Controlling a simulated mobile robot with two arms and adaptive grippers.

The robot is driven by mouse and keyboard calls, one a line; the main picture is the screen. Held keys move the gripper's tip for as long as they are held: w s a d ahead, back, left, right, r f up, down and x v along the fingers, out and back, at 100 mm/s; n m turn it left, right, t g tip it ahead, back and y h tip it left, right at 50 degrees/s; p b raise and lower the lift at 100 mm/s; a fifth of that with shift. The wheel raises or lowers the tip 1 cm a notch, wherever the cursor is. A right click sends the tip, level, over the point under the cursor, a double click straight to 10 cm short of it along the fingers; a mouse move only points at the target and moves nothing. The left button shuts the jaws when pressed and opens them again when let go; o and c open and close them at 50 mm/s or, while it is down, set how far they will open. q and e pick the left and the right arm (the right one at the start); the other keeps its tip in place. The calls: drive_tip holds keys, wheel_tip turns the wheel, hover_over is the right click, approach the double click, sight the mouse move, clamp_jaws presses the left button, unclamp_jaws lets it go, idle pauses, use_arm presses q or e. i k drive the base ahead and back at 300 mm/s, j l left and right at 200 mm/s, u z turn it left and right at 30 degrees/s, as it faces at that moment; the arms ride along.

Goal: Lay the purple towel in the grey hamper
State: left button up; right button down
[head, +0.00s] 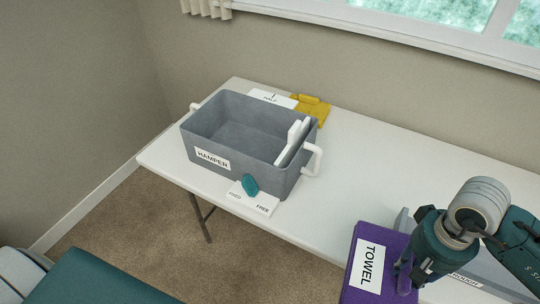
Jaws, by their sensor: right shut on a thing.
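The grey hamper (255,174) stands on the white table, open at the top, with a HAMPER label and white handles at its ends. Its larger left part looks empty; a white upright piece (293,143) stands inside toward the right. The purple towel (354,285) is a boxy folded block with a TOWEL label at the lower right of the view. My right gripper (404,273) is shut on the towel's right side, apart from the hamper, to its lower right. The fingertips are partly hidden. My left gripper is not in view.
A white plate (262,202) marked FREE, with a teal knob (250,186), sits before the hamper. A white card (272,98) and a yellow item (314,110) lie behind it. A grey container (483,268) is partly hidden behind my right arm. The middle tabletop (365,165) is clear.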

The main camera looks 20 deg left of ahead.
sight(245, 152)
drive_tip(key=j+z, duration=0.35)
drive_tip(key=k+j+z, duration=0.1)
drive_tip(key=j+z, duration=0.2)
drive_tip(key=j, duration=0.25)
drive_tip(key=k+j, duration=0.1)
drive_tip(key=j, duration=0.3)
drive_tip(key=k+j+z, duration=0.1)
drive_tip(key=j, duration=0.3)
drive_tip(key=k+j, duration=0.1)
drive_tip(key=j, duration=0.3)
drive_tip(key=k+j, duration=0.1)
drive_tip(key=j, duration=0.3)
drive_tip(key=k+j+z, duration=0.1)
drive_tip(key=j, duration=0.3)
drive_tip(key=k+j, duration=0.1)
drive_tip(key=j, duration=0.3)
